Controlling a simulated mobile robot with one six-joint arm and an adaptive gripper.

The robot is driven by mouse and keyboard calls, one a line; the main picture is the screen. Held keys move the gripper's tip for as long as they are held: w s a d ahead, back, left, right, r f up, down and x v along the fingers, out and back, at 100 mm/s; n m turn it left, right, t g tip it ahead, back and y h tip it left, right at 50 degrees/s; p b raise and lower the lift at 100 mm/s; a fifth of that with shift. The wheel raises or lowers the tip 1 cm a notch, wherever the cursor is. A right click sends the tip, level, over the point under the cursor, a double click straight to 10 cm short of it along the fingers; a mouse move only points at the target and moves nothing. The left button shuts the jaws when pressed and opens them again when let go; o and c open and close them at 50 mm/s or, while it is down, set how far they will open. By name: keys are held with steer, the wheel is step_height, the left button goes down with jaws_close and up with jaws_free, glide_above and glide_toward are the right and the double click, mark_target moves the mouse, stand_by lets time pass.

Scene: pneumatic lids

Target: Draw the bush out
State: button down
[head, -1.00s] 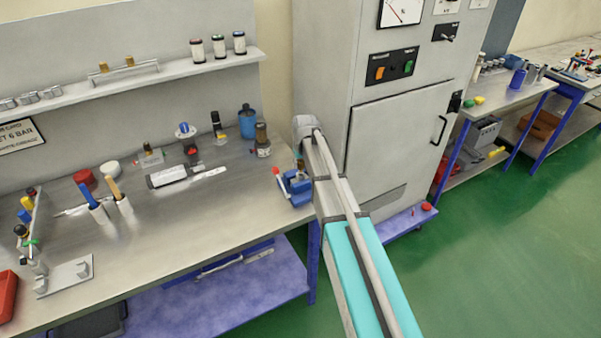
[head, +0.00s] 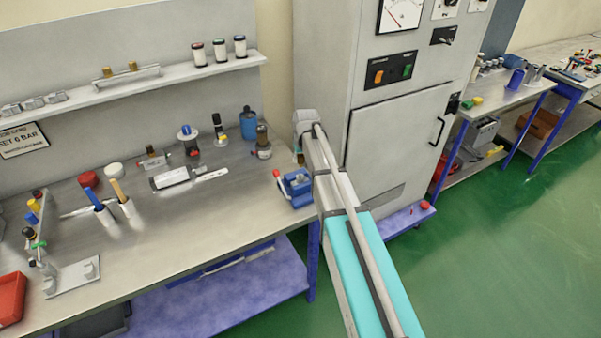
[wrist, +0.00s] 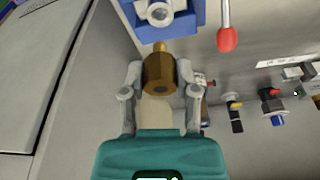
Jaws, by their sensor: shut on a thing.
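A brown bronze bush (wrist: 160,74) with a narrower brass nose sits between my two fingers in the wrist view. My gripper (wrist: 161,72) is shut on it. The nose points toward a blue vice (wrist: 187,14), which holds a grey round part with a bore (wrist: 158,12). The bush looks clear of that part's bore, but its height above the vice is hard to tell. In the head view the blue vice (head: 296,187) stands at the bench's right end, and my arm hides most of my gripper.
The vice's red-knobbed lever (wrist: 227,37) sticks out close to my gripper. A tall grey cabinet (head: 390,150) stands right beside my arm. Bottles and fittings stand farther back on the bench (head: 200,220); its front middle is clear.

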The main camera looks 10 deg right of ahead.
steer(key=shift+r+p, duration=0.35)
steer(key=shift+r, duration=0.25)
steer(key=shift+f, duration=0.1)
